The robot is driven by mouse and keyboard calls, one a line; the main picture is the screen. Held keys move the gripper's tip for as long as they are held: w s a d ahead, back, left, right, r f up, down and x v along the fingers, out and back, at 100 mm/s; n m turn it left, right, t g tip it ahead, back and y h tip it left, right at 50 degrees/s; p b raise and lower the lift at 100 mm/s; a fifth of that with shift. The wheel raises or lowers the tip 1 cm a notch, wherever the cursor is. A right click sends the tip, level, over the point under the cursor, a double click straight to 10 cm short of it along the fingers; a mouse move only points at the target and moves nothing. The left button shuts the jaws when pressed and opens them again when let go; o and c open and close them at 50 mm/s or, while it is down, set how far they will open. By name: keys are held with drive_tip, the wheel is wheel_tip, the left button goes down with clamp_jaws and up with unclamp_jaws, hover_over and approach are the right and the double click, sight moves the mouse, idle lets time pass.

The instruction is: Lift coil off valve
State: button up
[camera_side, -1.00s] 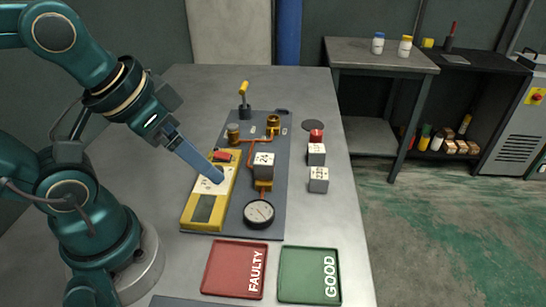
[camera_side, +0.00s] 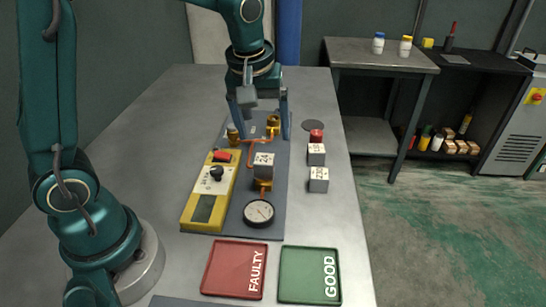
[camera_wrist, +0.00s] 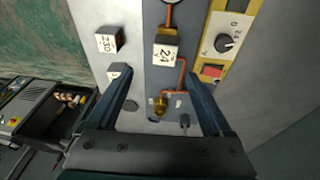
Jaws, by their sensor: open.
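The coil, a grey-white cube marked 24 (camera_side: 264,165), sits on the brass valve (camera_side: 263,185) on the dark panel. It also shows in the wrist view (camera_wrist: 165,50), upper middle. My gripper (camera_side: 262,134) is open and empty, pointing down over the far part of the panel, behind the coil and apart from it. In the wrist view my two fingers (camera_wrist: 162,84) are spread wide, with the coil beyond their tips. The fingers and wrist hide part of the far pipework in the side view.
A yellow meter (camera_side: 207,195) with a black knob lies left of the coil, and a round gauge (camera_side: 258,213) in front. Two spare cubes (camera_side: 316,154) (camera_side: 318,179) stand right. Red FAULTY (camera_side: 232,268) and green GOOD (camera_side: 308,274) trays lie in front.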

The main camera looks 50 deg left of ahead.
sight(265, 159)
drive_tip(key=shift+g, duration=0.6)
drive_tip(key=f, duration=0.8)
drive_tip(key=shift+w+a+f, duration=0.35)
drive_tip(key=shift+w+a, duration=0.05)
clamp_jaws()
